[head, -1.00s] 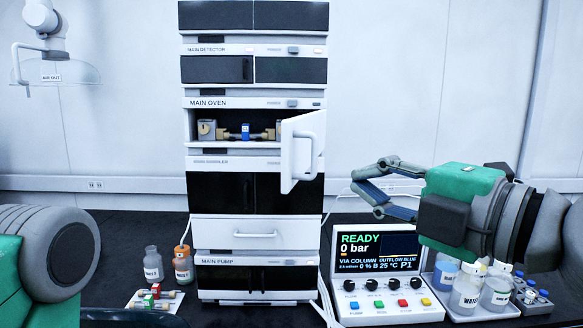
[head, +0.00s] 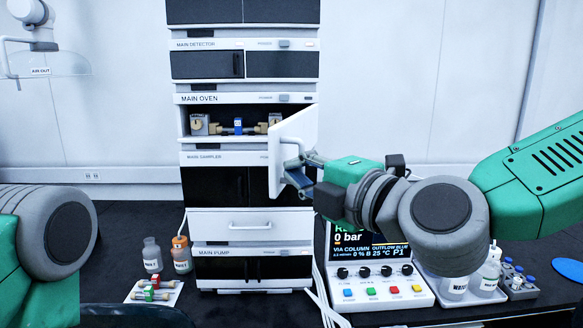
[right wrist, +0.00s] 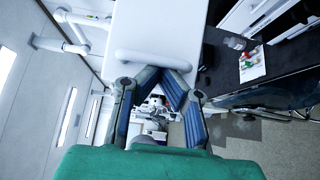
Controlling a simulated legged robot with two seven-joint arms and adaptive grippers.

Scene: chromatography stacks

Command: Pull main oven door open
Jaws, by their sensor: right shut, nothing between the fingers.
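The white main oven door (head: 293,128) stands partly open, swung out at the right side of the main oven (head: 218,98). Its handle side faces my right gripper (head: 297,172), which is at the lower part of the door and covers part of it in the head view. In the right wrist view the door (right wrist: 165,25) and its bar handle (right wrist: 150,58) are straight ahead. The right fingertips (right wrist: 152,76) come together just by the handle, shut and empty. I cannot tell whether they touch it. My left gripper is not in view; only its arm shows at the left.
Inside the oven are a small blue block (head: 239,126) and brass fittings. Below are the sampler and pump modules. A control panel (head: 380,298) and bottles (head: 454,288) stand under my right arm. Two bottles (head: 182,255) and a white card stand left. Air at the right is free.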

